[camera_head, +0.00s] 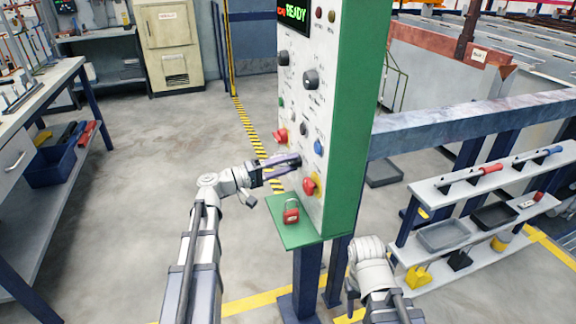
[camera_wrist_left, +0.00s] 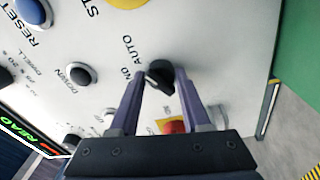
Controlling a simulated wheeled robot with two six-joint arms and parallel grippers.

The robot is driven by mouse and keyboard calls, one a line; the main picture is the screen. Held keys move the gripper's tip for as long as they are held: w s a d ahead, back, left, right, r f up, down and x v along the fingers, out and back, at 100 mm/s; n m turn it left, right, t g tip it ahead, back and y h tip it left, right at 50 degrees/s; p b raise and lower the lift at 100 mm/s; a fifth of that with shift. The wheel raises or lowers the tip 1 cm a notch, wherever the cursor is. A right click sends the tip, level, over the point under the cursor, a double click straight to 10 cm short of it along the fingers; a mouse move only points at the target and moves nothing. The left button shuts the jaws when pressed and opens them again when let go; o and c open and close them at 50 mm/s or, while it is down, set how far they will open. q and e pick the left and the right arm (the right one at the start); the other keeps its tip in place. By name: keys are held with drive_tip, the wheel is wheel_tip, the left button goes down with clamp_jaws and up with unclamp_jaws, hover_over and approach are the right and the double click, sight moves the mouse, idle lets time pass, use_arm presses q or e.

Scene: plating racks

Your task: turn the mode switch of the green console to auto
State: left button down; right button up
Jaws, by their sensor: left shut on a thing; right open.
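The green console (camera_head: 350,130) stands upright in the middle of the head view, its pale control face turned left. My left gripper (camera_head: 297,161) reaches its lower face from the left. In the left wrist view, the black mode switch (camera_wrist_left: 159,73) sits between the fingertips of my left gripper (camera_wrist_left: 162,85), which are shut on it. The word AUTO is printed beside the knob, with another label partly readable near it. Which label the knob points at, I cannot tell.
A red knob on yellow (camera_head: 310,186) lies just below my left gripper, a blue button (camera_head: 319,147) just above it. A red padlock (camera_head: 291,211) stands on the green ledge (camera_head: 287,234). A tool shelf (camera_head: 425,272) stands right. Open floor lies left.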

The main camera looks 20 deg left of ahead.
use_arm(q)
drive_tip(key=shift+w+a+m, duration=0.2)
drive_tip(key=shift+w+m, duration=0.05)
drive_tip(key=shift+m, duration=0.95)
drive_tip(key=shift+r+m, duration=0.1)
drive_tip(key=shift+m, duration=0.2)
drive_tip(key=c, duration=0.7)
unclamp_jaws()
drive_tip(key=shift+w, duration=0.1)
drive_tip(key=shift+c, duration=0.2)
drive_tip(key=o, duration=0.3)
drive_tip(key=shift+s+a, duration=0.2)
drive_tip(key=shift+s, duration=0.1)
drive_tip(key=v, duration=0.7)
drive_tip(key=shift+a+f+b, duration=0.15)
drive_tip(key=shift+f+b, duration=0.05)
drive_tip(key=shift+b, duration=0.25)
